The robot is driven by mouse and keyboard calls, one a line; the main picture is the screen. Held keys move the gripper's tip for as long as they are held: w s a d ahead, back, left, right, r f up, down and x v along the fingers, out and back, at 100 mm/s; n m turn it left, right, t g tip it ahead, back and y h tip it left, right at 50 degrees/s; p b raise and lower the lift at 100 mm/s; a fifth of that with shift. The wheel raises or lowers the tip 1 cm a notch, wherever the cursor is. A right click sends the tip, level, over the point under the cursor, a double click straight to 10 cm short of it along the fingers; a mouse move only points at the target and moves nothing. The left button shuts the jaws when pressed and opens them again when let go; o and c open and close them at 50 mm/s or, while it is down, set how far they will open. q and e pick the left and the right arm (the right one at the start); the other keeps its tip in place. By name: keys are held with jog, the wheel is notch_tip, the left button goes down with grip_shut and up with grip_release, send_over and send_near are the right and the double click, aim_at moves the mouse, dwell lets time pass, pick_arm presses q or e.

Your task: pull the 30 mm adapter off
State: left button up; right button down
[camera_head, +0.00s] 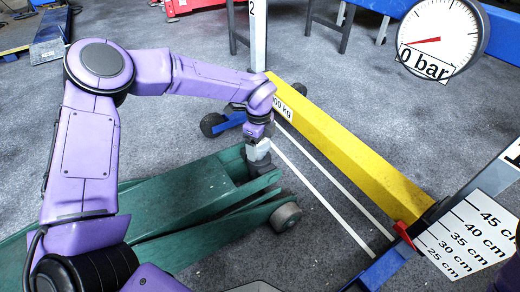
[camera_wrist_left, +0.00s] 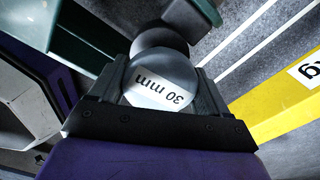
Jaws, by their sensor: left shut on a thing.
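The 30 mm adapter is a grey round piece with a white "30 mm" label; in the left wrist view the adapter (camera_wrist_left: 160,82) sits between my gripper's fingers. My left gripper (camera_head: 259,151) is shut on it, above the front end of the green trolley jack (camera_head: 185,190). A dark round part (camera_wrist_left: 158,38) shows just beyond the adapter in the wrist view, and a dark block (camera_head: 264,175) is below the gripper in the head view. I cannot tell whether the adapter touches the jack. My right gripper is out of view.
A yellow beam (camera_head: 345,150) lies to the right of the jack, with white floor lines beside it. A blue stand with a height scale (camera_head: 470,235) is at the lower right. A pressure gauge (camera_head: 438,38) shows at the upper right.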

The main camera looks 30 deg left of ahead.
pick_arm(q)
jog(key=shift+r+p, duration=1.55)
jog(key=shift+r, duration=0.65)
notch_tip(320, 180, up, 5)
jog(key=p, duration=0.4)
